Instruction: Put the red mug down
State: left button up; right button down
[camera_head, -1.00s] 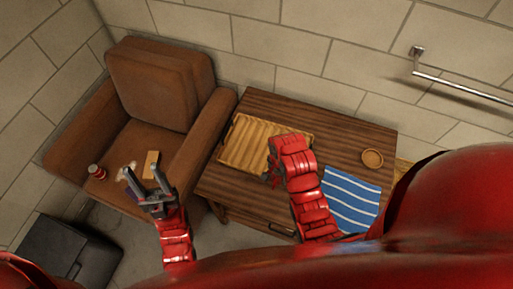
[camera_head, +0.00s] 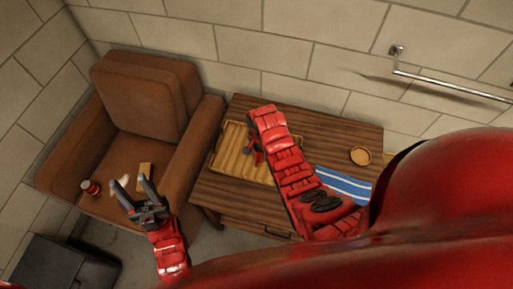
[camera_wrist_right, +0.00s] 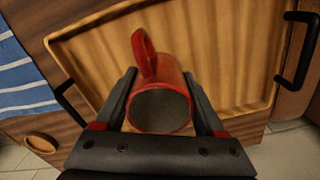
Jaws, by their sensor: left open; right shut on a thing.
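The red mug (camera_wrist_right: 158,88) shows in the right wrist view between the fingers of my right gripper (camera_wrist_right: 160,100), which is shut on it. Its handle points toward the top of that view, and its round grey end faces the camera. The mug is over the wooden tray (camera_wrist_right: 90,58); whether it touches the tray I cannot tell. In the head view the right gripper (camera_head: 256,154) is over the tray (camera_head: 228,160), and my arm mostly hides the mug. My left gripper (camera_head: 131,190) is open and empty in front of the brown armchair (camera_head: 150,100).
The tray lies on a wooden table (camera_head: 310,125) with a blue striped cloth (camera_head: 343,183) and a round coaster (camera_head: 360,155). A red can (camera_head: 90,187) and a small tan block (camera_head: 145,176) are on the armchair. A metal bar (camera_head: 450,86) is on the wall.

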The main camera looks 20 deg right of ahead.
aim_at(256, 149)
jog(key=shift+w+f, duration=0.15)
jog(key=shift+w, duration=1.5)
jog(key=shift+f, duration=0.7)
jog(key=shift+f+b, duration=0.4)
jog(key=shift+f, duration=0.7)
